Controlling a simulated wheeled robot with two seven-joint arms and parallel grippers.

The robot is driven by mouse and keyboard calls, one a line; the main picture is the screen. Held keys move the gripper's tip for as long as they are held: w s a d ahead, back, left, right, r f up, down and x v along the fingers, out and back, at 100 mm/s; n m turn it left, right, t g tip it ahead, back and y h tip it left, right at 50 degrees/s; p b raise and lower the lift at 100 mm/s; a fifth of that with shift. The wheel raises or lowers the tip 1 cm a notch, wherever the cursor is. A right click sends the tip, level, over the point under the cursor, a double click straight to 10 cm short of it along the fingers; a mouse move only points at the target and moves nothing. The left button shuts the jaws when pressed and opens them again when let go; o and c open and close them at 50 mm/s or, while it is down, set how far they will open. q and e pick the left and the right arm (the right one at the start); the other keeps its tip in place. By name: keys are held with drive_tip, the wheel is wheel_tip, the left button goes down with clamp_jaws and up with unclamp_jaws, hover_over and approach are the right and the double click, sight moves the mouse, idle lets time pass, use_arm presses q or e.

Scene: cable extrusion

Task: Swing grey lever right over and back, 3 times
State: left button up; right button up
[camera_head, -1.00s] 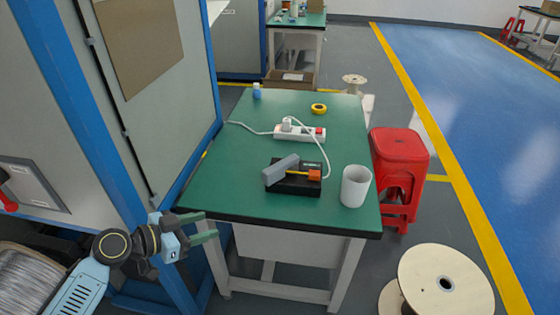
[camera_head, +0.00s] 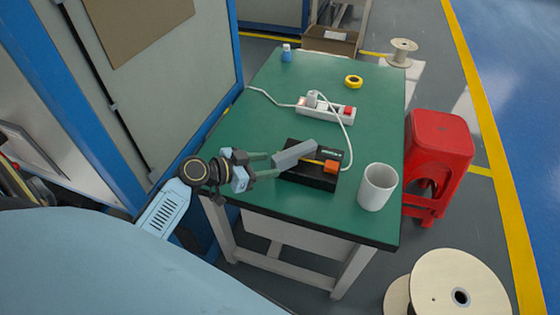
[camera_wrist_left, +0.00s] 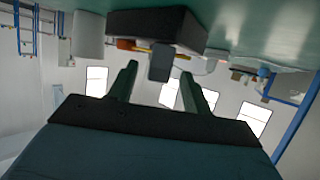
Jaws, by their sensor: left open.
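The grey lever (camera_head: 293,154) sits on a black box (camera_head: 318,178) with an orange block (camera_head: 331,167) on the green table. The lever leans to the left, its end over the box's left side. My left gripper (camera_head: 272,164) is open at the left of the lever, its fingertips close to the lever's end. In the left wrist view, the grey lever (camera_wrist_left: 160,64) shows beyond and between the two open fingers (camera_wrist_left: 156,82); contact cannot be told. The black box also shows in that view (camera_wrist_left: 155,27). My right gripper is not in view.
A white cup (camera_head: 377,187) stands right of the box. Behind it are a white power strip (camera_head: 326,109) with a cable, yellow tape (camera_head: 353,81) and a small blue bottle (camera_head: 287,53). A red stool (camera_head: 439,145) stands right of the table (camera_head: 262,196).

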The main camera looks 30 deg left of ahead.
sight(273, 164)
use_arm(q)
drive_tip(key=x, duration=0.4)
drive_tip(key=shift+w, duration=0.1)
drive_tip(key=shift+w+d+f, duration=0.15)
drive_tip(key=shift+w+d, duration=0.1)
drive_tip(key=shift+w, duration=0.15)
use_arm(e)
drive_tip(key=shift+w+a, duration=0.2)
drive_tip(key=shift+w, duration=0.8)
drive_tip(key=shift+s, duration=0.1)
use_arm(q)
drive_tip(key=shift+c, duration=0.9)
clamp_jaws()
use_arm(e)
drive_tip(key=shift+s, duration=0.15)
